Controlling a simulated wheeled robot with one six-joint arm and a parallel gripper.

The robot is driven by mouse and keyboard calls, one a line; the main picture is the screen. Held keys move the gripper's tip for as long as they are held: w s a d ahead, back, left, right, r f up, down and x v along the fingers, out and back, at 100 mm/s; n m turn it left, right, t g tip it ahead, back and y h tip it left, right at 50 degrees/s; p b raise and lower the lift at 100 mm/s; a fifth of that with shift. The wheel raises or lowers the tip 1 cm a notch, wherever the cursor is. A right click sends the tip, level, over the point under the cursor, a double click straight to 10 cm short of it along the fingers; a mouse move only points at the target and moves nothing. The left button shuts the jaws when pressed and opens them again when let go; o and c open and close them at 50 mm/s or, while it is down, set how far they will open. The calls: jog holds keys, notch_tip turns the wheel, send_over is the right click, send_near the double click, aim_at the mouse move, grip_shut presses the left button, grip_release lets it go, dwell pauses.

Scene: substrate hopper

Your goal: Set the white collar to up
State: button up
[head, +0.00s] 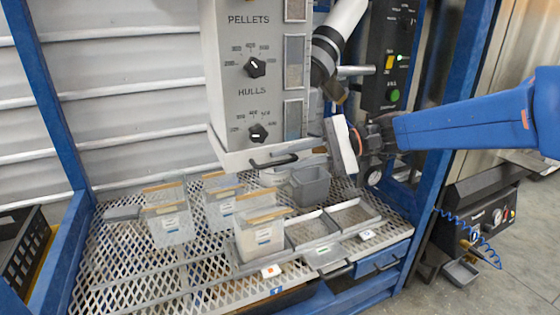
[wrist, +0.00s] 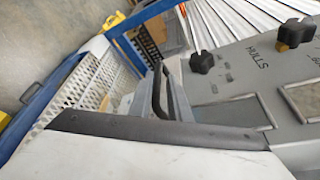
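The white collar (head: 228,158) appears to be the pale band around the bottom of the grey hopper, with a black bar handle (head: 273,162) on its front. In the wrist view the handle (wrist: 160,92) stands out from the collar beside the panel. My gripper (head: 342,146) is at the right of the hopper, a short way from the handle, with a white block-like end. In the wrist view a white part with a dark edge strip (wrist: 150,130) fills the bottom. I see nothing between fingers, and the jaw opening is hidden. The handle looks clear of the gripper.
Clear bins (head: 170,222) and grey trays (head: 312,228) stand on the mesh shelf (head: 130,265) below the hopper. Hopper knobs (head: 256,67) face forward. A black control box (head: 391,55) and blue frame post (head: 462,75) stand close to my arm.

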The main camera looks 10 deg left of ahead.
jog(key=v, duration=1.5)
jog(key=shift+d, duration=0.35)
jog(key=shift+w, duration=0.1)
jog(key=s+d+f+n+t+h, duration=0.1)
jog(key=s+d+f+t+h, duration=0.3)
jog(key=s+d+f+h, duration=0.3)
jog(key=s+d+f+n+t+h, duration=0.1)
jog(key=s+d+f+t+h, duration=0.4)
jog(key=s+d+f, duration=0.9)
jog(key=s+d+h, duration=0.1)
jog(key=d+h, duration=0.1)
jog(key=d, duration=0.2)
jog(key=shift+d+f+n+t+h, duration=0.2)
jog(key=shift+d+n+t+h, duration=0.1)
jog(key=shift+n, duration=0.1)
jog(key=shift+s, duration=0.1)
